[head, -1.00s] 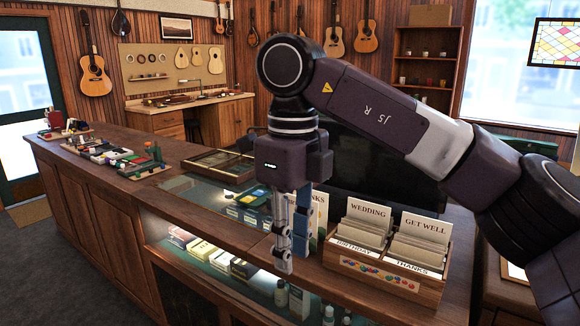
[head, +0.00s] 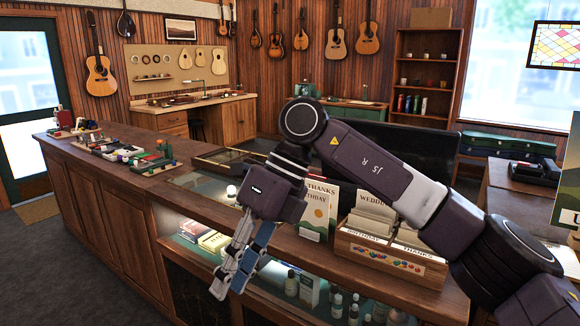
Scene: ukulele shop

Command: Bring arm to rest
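My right arm comes in from the right. Its gripper (head: 229,288) points down and to the left in front of the counter (head: 120,205), near the glass display section. Its pale grey and blue fingers overlap from this angle, so I cannot tell the gap between them. I see nothing held in it. My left gripper is not in view.
A wooden card box (head: 388,262) with greeting cards stands right of my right gripper, partly behind my arm. A "Thanks" card (head: 318,206) stands beside it. A wooden-framed tray (head: 228,160) and several small items lie farther along the counter. The floor at the lower left is clear.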

